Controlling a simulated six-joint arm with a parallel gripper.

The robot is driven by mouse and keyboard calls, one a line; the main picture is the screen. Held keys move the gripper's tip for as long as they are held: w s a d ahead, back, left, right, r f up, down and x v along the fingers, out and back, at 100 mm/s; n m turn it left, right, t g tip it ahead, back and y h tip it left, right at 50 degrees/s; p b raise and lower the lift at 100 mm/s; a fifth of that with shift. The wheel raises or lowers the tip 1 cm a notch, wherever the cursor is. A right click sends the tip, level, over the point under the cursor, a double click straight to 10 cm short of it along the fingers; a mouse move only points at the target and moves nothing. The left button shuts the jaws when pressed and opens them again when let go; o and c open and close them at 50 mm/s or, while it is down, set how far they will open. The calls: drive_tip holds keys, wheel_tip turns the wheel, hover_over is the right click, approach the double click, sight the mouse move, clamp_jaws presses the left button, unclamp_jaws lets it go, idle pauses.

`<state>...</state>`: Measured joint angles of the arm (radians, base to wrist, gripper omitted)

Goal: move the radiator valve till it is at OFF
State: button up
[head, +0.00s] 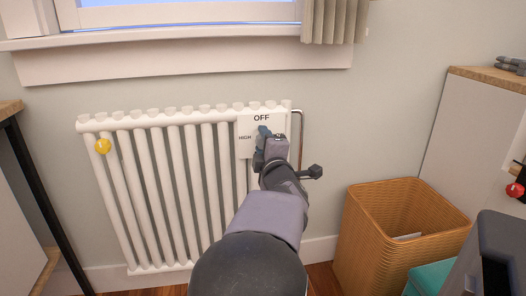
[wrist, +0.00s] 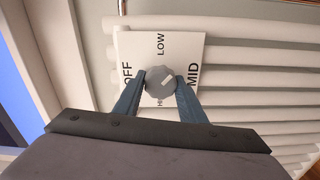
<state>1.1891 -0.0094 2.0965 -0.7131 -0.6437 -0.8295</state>
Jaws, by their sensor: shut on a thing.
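The radiator valve is a round grey knob (wrist: 160,80) on a white dial plate (wrist: 190,45) fixed to the radiator. In the wrist view the plate reads OFF at left, LOW at top and MID at right; the bottom label is mostly hidden, but HIGH shows in the head view. The knob's pale mark slants to the upper right, between LOW and MID, nearer MID. My gripper (wrist: 160,88) is shut on the knob, one blue finger on each side. In the head view my gripper (head: 263,133) hides the knob and the lower right of the plate (head: 246,122).
The white radiator (head: 160,190) stands under a window sill (head: 180,60). A yellow round thing (head: 102,146) is at its upper left. A pipe (head: 300,125) runs down its right side.

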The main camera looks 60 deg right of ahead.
drive_tip(key=n+b, duration=0.1)
drive_tip(key=n, duration=0.1)
drive_tip(key=n+b, duration=0.4)
drive_tip(key=shift+f+n, duration=0.3)
drive_tip(key=shift+f, duration=0.05)
drive_tip(key=n+b, duration=0.3)
drive_tip(key=shift+n, duration=0.3)
drive_tip(key=n+b, duration=0.2)
drive_tip(key=n, duration=0.1)
drive_tip(key=shift+s+d+n+b, duration=0.1)
drive_tip(key=shift+n+b, duration=0.2)
drive_tip(key=shift+b, duration=0.05)
drive_tip(key=n+b, duration=0.2)
drive_tip(key=n, duration=0.1)
drive_tip(key=shift+n, duration=0.3)
drive_tip(key=n+b, duration=0.2)
drive_tip(key=n, duration=0.1)
drive_tip(key=shift+s+d+n, duration=0.1)
drive_tip(key=shift+n, duration=0.2)
drive_tip(key=n, duration=0.5)
drive_tip(key=shift+r+b, duration=0.15)
drive_tip(key=shift+b, duration=0.25)
drive_tip(key=shift+n, duration=0.3)
